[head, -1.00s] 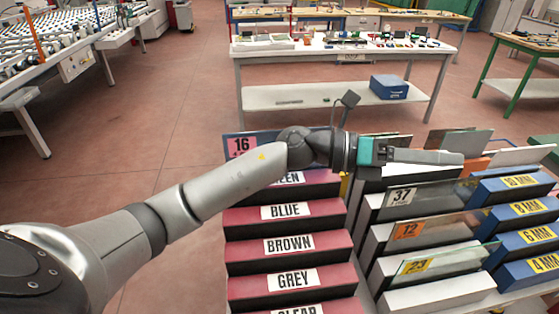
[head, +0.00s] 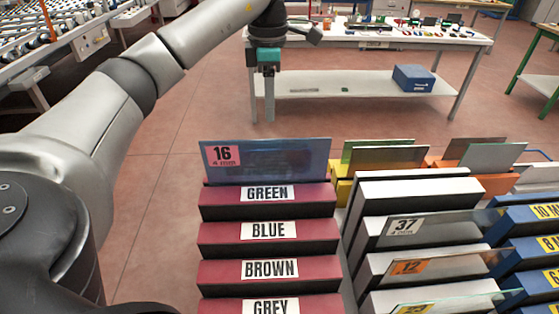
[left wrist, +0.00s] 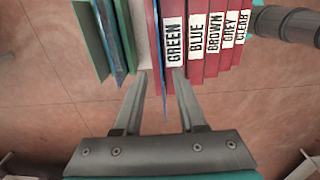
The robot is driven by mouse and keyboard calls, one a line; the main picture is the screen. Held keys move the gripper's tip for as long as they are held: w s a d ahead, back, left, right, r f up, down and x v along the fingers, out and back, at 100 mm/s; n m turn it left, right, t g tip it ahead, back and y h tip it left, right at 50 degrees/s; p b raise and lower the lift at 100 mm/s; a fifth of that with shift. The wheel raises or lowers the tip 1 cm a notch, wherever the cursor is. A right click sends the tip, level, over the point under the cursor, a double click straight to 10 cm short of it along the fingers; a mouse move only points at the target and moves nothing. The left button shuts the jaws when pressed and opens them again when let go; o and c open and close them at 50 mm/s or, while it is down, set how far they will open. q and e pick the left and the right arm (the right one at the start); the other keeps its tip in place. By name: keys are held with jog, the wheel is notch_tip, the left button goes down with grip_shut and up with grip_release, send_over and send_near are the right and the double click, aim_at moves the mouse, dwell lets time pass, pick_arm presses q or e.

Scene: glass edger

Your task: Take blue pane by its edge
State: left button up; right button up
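The blue pane (head: 285,160) with a pink 16 label stands upright in the rearmost slot of the red rack, behind the GREEN step. My left gripper (head: 267,118) points down behind and above the pane in the head view. In the left wrist view its fingers (left wrist: 158,76) are apart, and the thin blue edge of the pane (left wrist: 164,108) runs between them, next to the GREEN step. I see no finger pressing on the pane. My right gripper is not in view.
The red rack (head: 268,205) has steps labelled GREEN, BLUE, BROWN and GREY. To its right are a white rack (head: 415,190) with numbered panes and blue racks (head: 535,215). Behind stands a workbench (head: 330,80) with a blue box (head: 413,78). Floor left of the rack is clear.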

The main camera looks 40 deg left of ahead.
pick_arm(q)
send_near(266, 157)
jog(key=f, duration=0.5)
jog(key=shift+w+d+f, duration=0.15)
jog(key=shift+d+f, duration=0.15)
jog(key=shift+d, duration=0.05)
jog(key=f, duration=0.2)
jog(key=a+f, duration=0.1)
jog(key=f, duration=0.1)
jog(key=shift+f+p, duration=0.2)
jog(key=shift+p, duration=0.1)
jog(key=shift+f, duration=0.25)
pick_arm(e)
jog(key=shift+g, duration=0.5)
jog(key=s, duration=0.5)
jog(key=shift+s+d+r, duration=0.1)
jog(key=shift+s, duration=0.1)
pick_arm(q)
jog(key=shift+c, duration=0.2)
jog(key=c, duration=0.6)
jog(key=shift+r, duration=0.1)
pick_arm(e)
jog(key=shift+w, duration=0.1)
